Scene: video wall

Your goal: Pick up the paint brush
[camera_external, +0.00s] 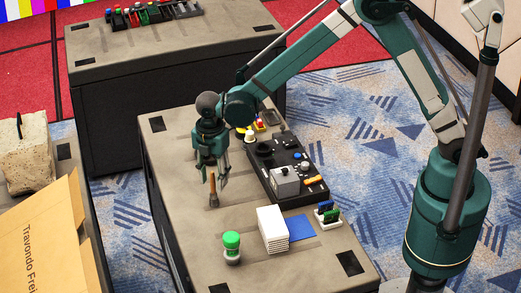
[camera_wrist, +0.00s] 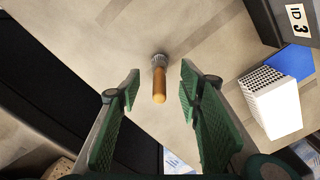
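The paint brush (camera_external: 213,190) has an orange-brown wooden handle and a greyer end, and it stands about upright over the table (camera_external: 180,205). In the wrist view the brush (camera_wrist: 159,85) shows between and beyond the fingertips, its handle end towards the camera. My gripper (camera_external: 210,178) is above the table, close over the brush, with its fingers pointing down. In the wrist view my gripper (camera_wrist: 160,90) is open, with a clear gap on both sides of the handle. I see no contact between the fingers and the brush.
A green-capped jar (camera_external: 232,248), a white stack (camera_external: 272,229) and a blue sheet (camera_external: 300,227) lie to the front right. A black tray with a grey box (camera_external: 285,181) is to the right. A small rack (camera_external: 328,214) stands near the right edge. The table's left side is clear.

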